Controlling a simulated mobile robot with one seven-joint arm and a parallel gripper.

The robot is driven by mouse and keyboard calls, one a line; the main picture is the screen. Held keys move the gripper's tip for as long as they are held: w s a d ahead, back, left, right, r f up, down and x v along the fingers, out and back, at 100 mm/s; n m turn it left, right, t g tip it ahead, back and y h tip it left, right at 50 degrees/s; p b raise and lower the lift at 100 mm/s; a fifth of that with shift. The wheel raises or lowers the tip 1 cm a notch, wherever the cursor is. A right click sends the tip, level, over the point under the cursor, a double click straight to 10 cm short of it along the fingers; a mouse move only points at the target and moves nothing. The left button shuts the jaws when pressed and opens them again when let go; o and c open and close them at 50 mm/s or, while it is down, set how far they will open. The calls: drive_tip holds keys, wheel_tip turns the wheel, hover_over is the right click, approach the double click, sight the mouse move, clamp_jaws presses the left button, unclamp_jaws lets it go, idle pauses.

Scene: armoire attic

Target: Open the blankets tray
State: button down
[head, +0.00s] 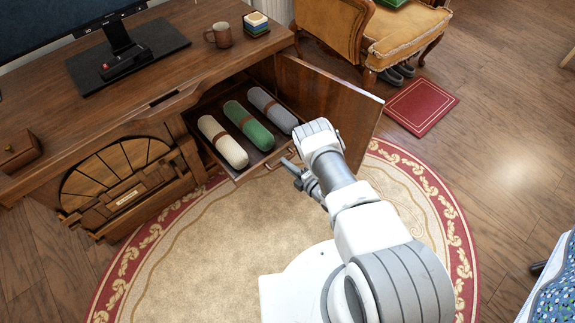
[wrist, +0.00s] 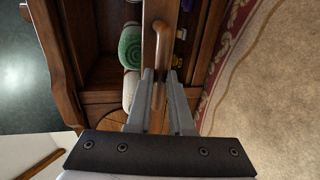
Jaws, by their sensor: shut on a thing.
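The blankets tray (head: 243,178) is a dark wooden pull-out tray in the open cabinet compartment, and it sticks out past the desk front. My gripper (wrist: 160,75) is shut on the tray's curved wooden handle (wrist: 165,50), which passes between the fingers in the wrist view. In the head view my gripper (head: 293,175) is at the tray's front edge, partly hidden by my wrist.
The cabinet door (head: 335,103) stands wide open to the right, close behind my wrist. A fan-patterned wooden panel (head: 115,172) is left of the tray. A mug (head: 219,35) and monitor stand (head: 127,50) are on the desk.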

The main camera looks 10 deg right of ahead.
drive_tip(key=c, duration=0.8)
unclamp_jaws()
drive_tip(key=shift+r+p, duration=0.4)
drive_tip(key=shift+r, duration=0.15)
drive_tip(key=shift+s+d+r+p, duration=0.8)
drive_tip(key=shift+d+r+p, duration=0.2)
drive_tip(key=shift+d+r, duration=0.75)
drive_tip(key=shift+s+d+r+p, duration=0.8)
drive_tip(key=shift+d+r+p, duration=0.15)
drive_tip(key=shift+d+r, duration=0.75)
drive_tip(key=shift+s+d+r+p, duration=0.9)
drive_tip(key=shift+d+r, duration=0.6)
drive_tip(key=shift+d, duration=0.4)
drive_tip(key=shift+w, duration=0.15)
